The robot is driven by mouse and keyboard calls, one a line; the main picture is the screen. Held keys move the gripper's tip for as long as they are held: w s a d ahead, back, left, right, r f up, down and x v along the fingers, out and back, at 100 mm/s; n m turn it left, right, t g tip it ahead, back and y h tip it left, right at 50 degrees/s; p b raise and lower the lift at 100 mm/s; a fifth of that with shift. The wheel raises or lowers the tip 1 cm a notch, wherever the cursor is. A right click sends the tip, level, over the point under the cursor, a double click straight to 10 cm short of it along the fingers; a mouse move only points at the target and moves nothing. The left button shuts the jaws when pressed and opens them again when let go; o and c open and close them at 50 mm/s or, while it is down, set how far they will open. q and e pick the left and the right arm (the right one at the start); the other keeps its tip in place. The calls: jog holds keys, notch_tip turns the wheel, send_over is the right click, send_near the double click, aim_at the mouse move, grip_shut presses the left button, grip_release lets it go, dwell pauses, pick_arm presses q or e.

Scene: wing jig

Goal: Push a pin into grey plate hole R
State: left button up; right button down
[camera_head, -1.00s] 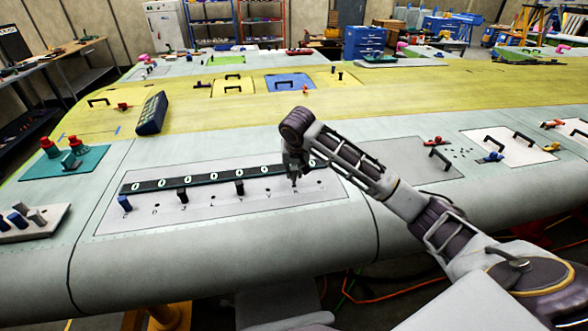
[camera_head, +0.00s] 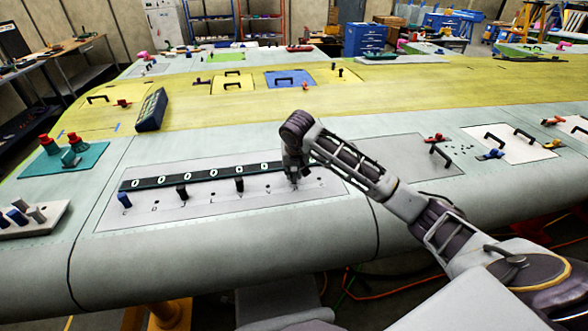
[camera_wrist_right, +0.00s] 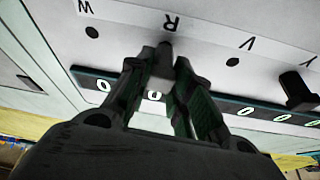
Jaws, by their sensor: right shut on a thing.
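The grey plate (camera_head: 215,208) lies on the near wing surface with a row of lettered holes below a dark numbered strip (camera_head: 150,183). My right gripper (camera_head: 294,178) is over the right part of this row. In the right wrist view, my right gripper (camera_wrist_right: 162,62) is shut on a grey pin (camera_wrist_right: 161,68). The label R (camera_wrist_right: 171,23) shows just beyond the fingertips. Hole R itself is hidden by the pin and fingers, so I cannot tell how deep the pin sits. Holes by W (camera_wrist_right: 92,32) and V (camera_wrist_right: 232,62) are empty. My left gripper is out of view.
A blue pin (camera_head: 124,200) and two black pins (camera_head: 182,193) (camera_head: 239,186) stand in the plate to the left. A dark pin (camera_wrist_right: 297,92) stands near label Y. A pin block (camera_head: 32,220) sits at far left. The wing's front edge is clear.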

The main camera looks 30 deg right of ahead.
jog(key=shift+f, duration=0.4)
jog(key=c, duration=1.2)
grip_release()
jog(key=shift+r, duration=0.15)
jog(key=v, duration=1.1)
jog(key=shift+s+r, duration=0.2)
jog(key=shift+r, duration=0.1)
jog(key=shift+r, duration=3.5)
